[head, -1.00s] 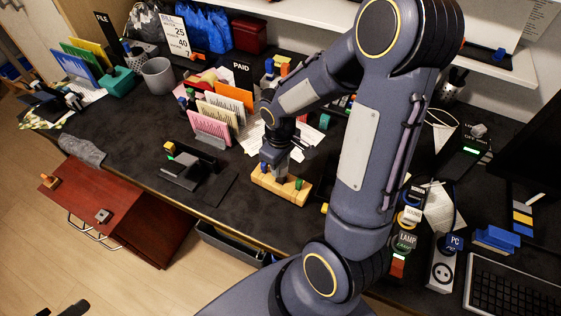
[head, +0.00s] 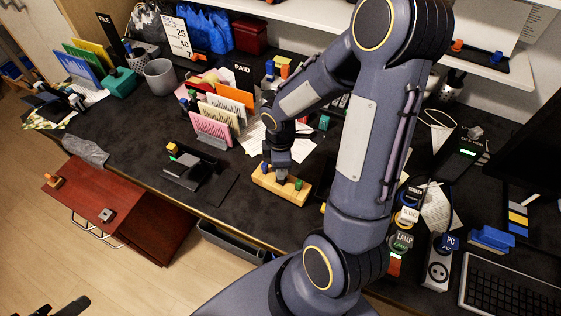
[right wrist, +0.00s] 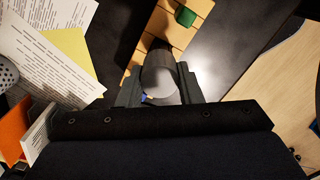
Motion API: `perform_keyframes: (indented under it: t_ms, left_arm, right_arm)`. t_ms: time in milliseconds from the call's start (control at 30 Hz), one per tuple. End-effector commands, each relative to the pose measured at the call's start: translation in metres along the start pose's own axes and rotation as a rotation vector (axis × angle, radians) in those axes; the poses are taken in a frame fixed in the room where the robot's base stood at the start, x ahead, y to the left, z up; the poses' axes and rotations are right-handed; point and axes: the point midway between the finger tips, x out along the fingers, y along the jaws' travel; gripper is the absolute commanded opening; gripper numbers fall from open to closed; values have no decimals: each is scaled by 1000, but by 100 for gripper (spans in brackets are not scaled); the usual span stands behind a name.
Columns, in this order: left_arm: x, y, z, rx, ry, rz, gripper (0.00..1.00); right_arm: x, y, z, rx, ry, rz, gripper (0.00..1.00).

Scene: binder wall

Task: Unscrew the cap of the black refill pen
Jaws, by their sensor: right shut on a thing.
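A light wooden block (head: 265,182) lies near the front edge of the dark desk, with coloured upright pieces in it. My right gripper (head: 281,174) points down over the middle of the block. In the right wrist view its two dark fingers (right wrist: 160,88) are shut on a dark grey round piece, the pen cap (right wrist: 160,78), seen from above. The pen's lower body is hidden. A green piece (head: 299,184) stands in the block to the right of the gripper; it also shows in the wrist view (right wrist: 185,16). My left gripper is not in view.
A black stand (head: 190,168) is left of the block. Card holders with pink, white and orange cards (head: 212,128) stand behind. A power strip (head: 437,270) and keyboard (head: 510,293) are at the right. Some dark desk between stand and block is bare.

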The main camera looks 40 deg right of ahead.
Motion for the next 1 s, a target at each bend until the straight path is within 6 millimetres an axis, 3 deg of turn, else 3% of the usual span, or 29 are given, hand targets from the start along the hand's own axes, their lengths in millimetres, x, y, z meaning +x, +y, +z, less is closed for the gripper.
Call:
perform_keyframes:
  t_ms: [300,567,867,1000]
  left_arm:
    - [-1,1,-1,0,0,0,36]
    - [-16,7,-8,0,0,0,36]
    - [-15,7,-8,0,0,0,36]
    - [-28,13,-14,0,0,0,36]
  right_arm:
    - [1,-1,0,-39,-1,-3,7]
    - [-1,-3,0,-359,0,-6,7]
    - [1,-2,0,-397,0,-3,7]
    - [-3,-4,1,-567,0,-8,7]
